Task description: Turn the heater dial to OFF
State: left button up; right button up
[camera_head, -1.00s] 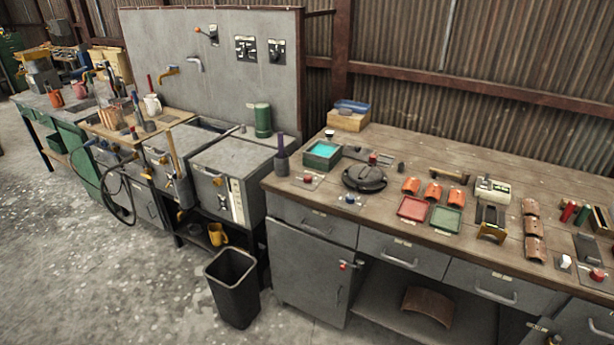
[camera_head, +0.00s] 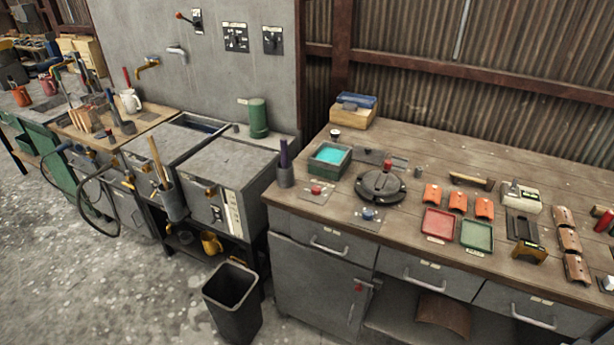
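I cannot tell for sure which control is the heater dial. A grey box-shaped unit (camera_head: 231,165) stands left of the workbench, with a dark knob-like part (camera_head: 216,213) and a pale label strip (camera_head: 233,213) on its front. Two dark control plates (camera_head: 236,38) (camera_head: 272,41) and a red-tipped lever switch (camera_head: 190,18) are on the grey wall panel above. Their markings and settings are too small to read. Neither of my grippers is in view.
A wooden-topped workbench (camera_head: 420,157) on the right carries trays, orange blocks and a round black device (camera_head: 381,185). A black bin (camera_head: 232,300) stands on the floor before the grey unit. A sink basin (camera_head: 182,135) is left of it. The floor at front left is clear.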

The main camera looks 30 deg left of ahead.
aim_at(316, 191)
jog(key=i+j, duration=0.2)
jog(key=j, duration=0.15)
jog(key=i+j, duration=0.2)
jog(key=j, duration=0.2)
jog(key=i+j, duration=0.2)
jog(key=j, duration=0.15)
jog(key=i+j, duration=0.2)
jog(key=j, duration=0.2)
jog(key=i+j, duration=0.2)
jog(key=j, duration=0.15)
